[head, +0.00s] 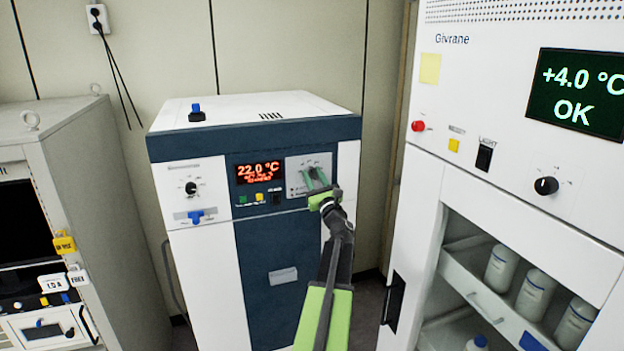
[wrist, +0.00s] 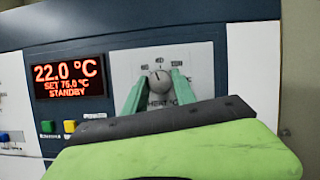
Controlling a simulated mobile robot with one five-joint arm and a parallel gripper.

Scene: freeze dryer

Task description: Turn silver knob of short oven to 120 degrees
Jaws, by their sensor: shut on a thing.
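The short oven (head: 285,245) is a white and dark-blue cabinet in the middle of the head view. Its silver knob (wrist: 158,80) sits on a pale panel marked HEAT °C, and the pointer is near the top. My gripper (head: 315,180) reaches this panel from the front. In the wrist view, the green fingers of my gripper (wrist: 158,88) stand on the knob's left and right, shut on it. The fingers hide parts of the dial scale. The red display (wrist: 68,76) reads 22.0 °C, SET 76.0 °C, STANDBY.
A black knob (head: 191,188) and blue switch (head: 196,215) are on the oven's left side. Green (wrist: 48,127) and yellow (wrist: 70,127) buttons sit below the display. A tall white Givrane cabinet (head: 470,110) stands close on the right, and a grey cabinet (head: 85,160) on the left.

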